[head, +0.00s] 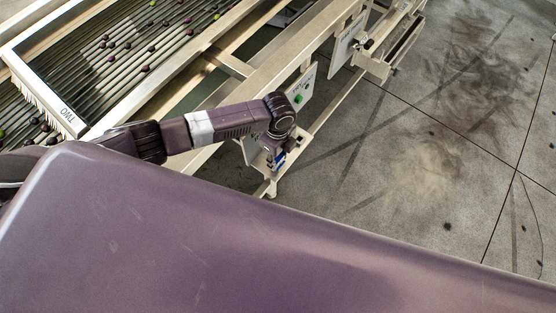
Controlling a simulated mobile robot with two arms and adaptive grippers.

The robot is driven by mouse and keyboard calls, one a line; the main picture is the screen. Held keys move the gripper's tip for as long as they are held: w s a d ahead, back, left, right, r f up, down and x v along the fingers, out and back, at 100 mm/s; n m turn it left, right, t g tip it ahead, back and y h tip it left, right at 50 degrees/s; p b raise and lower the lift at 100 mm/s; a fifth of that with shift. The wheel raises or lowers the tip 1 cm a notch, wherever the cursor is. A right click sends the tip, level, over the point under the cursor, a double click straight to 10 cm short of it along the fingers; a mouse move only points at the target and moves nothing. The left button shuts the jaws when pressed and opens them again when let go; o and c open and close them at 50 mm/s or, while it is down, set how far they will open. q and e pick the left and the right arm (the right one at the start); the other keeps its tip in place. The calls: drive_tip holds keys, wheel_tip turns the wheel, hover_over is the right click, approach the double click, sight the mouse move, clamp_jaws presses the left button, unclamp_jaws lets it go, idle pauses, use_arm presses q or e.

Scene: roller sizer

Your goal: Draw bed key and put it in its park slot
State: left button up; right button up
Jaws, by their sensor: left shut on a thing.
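My left arm reaches from the left over the side of the sizer. Its left gripper (277,163) points down at the side of the frame, beside a small cream bracket. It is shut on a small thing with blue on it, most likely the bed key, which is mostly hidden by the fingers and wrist. I cannot tell whether the key is still in a slot. The park slot cannot be made out. My right gripper is out of view.
A panel with a green button (299,98) and another panel (347,42) hang on the cream frame. The concrete floor (440,130) at right is mostly clear.

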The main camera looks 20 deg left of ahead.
sight(278, 158)
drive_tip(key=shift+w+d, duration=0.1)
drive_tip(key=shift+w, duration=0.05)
use_arm(q)
drive_tip(key=shift+r, duration=0.4)
drive_tip(key=shift+r+b, duration=1.55)
drive_tip(key=shift+r, duration=8.1)
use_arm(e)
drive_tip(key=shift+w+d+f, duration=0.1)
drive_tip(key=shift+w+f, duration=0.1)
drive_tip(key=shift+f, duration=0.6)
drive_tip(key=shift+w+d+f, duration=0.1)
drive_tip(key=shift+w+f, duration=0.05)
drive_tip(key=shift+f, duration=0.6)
use_arm(q)
drive_tip(key=shift+f, duration=0.1)
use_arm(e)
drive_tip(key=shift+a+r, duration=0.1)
